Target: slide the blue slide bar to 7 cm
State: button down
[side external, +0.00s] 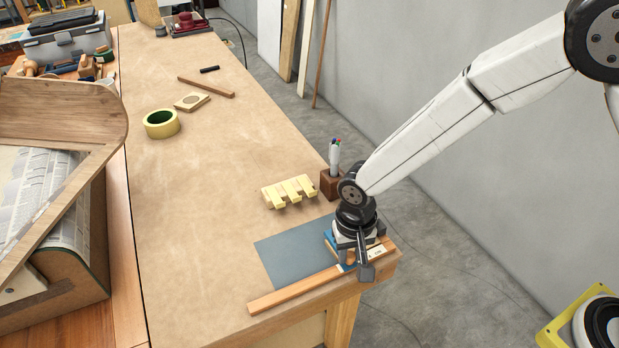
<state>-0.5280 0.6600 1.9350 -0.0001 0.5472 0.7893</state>
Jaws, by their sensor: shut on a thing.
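My gripper (356,266) points down at the near right corner of the workbench. Its jaws are shut on the blue slide bar (330,241), of which only a small blue part shows beside the gripper. The rest of the bar is hidden behind my gripper. A long wooden strip (293,292) lies along the near edge and runs up to the gripper. A small white label (377,252) shows just right of the gripper. I cannot read any scale or the bar's position in cm.
A grey-blue sheet (283,257) lies flat left of the gripper. Close behind stand a notched pale wood piece (289,192) and a dark block (329,186) holding markers. A yellow-green tape roll (161,124) sits farther back. The middle of the bench (200,215) is clear.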

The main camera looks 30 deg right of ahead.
aim_at(350, 254)
jog(key=shift+c, duration=2.2)
grip_release()
jog(key=shift+r, duration=0.1)
jog(key=shift+r, duration=3.85)
jog(key=s+d+r+n+t, duration=0.1)
jog(key=s+d, duration=0.3)
jog(key=d, duration=0.6)
jog(key=s+d+n+t, duration=0.1)
jog(key=s+d, duration=0.3)
jog(key=d, duration=0.7)
jog(key=shift+r+n+t, duration=0.3)
jog(key=shift+r+n, duration=0.05)
jog(key=shift+n, duration=0.15)
